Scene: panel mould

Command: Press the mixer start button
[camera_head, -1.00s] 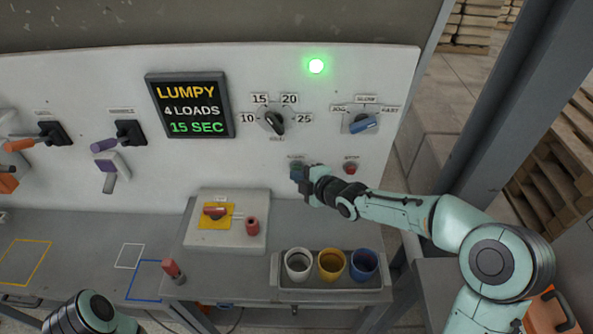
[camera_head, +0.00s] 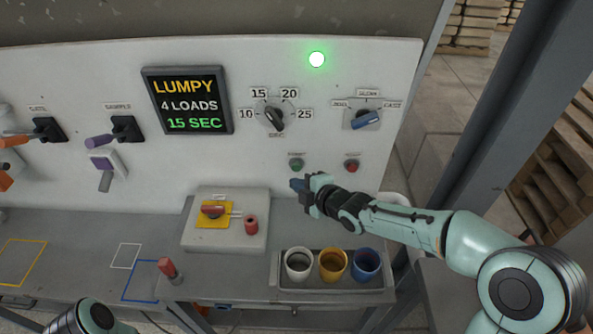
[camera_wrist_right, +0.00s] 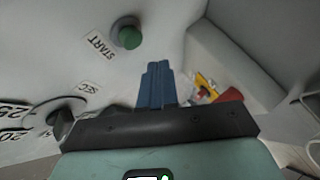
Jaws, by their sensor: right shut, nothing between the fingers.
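The green start button (camera_head: 296,164) sits low on the white panel, under a small label. In the right wrist view the green button (camera_wrist_right: 129,36) stands beside a label reading START. My right gripper (camera_head: 297,185) is shut and empty, its blue fingertips just below the button in the head view. In the right wrist view the closed fingers (camera_wrist_right: 158,78) show apart from the button, which is in plain sight. My left gripper is outside the picture; only a piece of my left arm shows at the bottom left.
A red button (camera_head: 351,165) is right of the green one. A dial (camera_head: 273,117) and a blue selector (camera_head: 366,121) sit above. A lit green lamp (camera_head: 316,60) and a display (camera_head: 188,102) reading LUMPY are higher. A cup tray (camera_head: 333,283) stands below.

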